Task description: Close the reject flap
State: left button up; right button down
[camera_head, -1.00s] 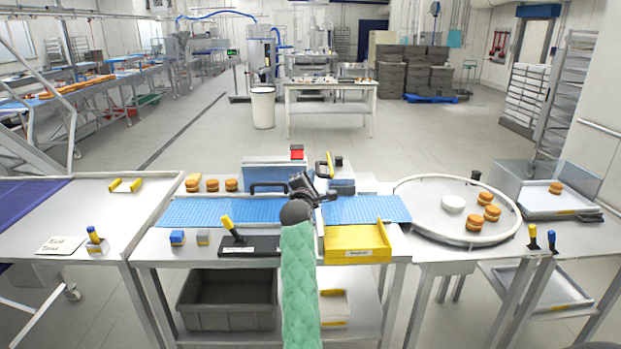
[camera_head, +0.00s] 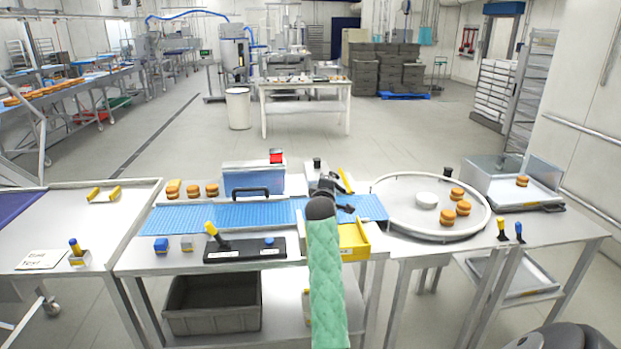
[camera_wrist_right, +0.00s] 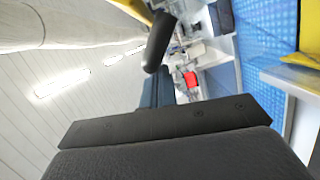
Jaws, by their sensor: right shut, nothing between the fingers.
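A yellow bar (camera_head: 345,180), which looks like the reject flap, stands tilted at the far side of the blue belt (camera_head: 235,215), just beyond my right gripper. My right gripper (camera_head: 332,184) is shut and empty above the belt, at the end of the green-sleeved arm. In the right wrist view a black handle (camera_wrist_right: 160,42) with yellow at its top is close in front of the dark fingers. I cannot tell whether they touch. My arm hides part of the belt and much of the yellow tray (camera_head: 357,238). My left gripper is not in view.
A black post (camera_head: 317,164) and a box with a red button (camera_head: 276,156) stand behind the belt. A round table (camera_head: 385,215) with several filled rounds is to the right. A black panel with a yellow lever (camera_head: 212,232) lies at the front.

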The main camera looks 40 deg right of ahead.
aim_at(343, 194)
jog(key=s+d+f+m, duration=0.2)
jog(key=d, duration=0.1)
jog(key=s+d+f+m, duration=0.1)
jog(key=shift+d+f+y, duration=0.2)
jog(key=shift+d+y, duration=0.1)
jog(key=shift+y, duration=0.1)
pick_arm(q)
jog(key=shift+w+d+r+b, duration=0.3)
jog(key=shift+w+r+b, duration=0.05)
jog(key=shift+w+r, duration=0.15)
pick_arm(e)
jog(key=s+d+f+m+y, duration=0.2)
jog(key=d+f+m, duration=0.2)
jog(key=f, duration=0.4)
jog(key=shift+s+d+f+m, duration=0.35)
jog(key=shift+s+f+m, duration=0.05)
jog(key=shift+m, duration=0.4)
jog(key=shift+r, duration=0.1)
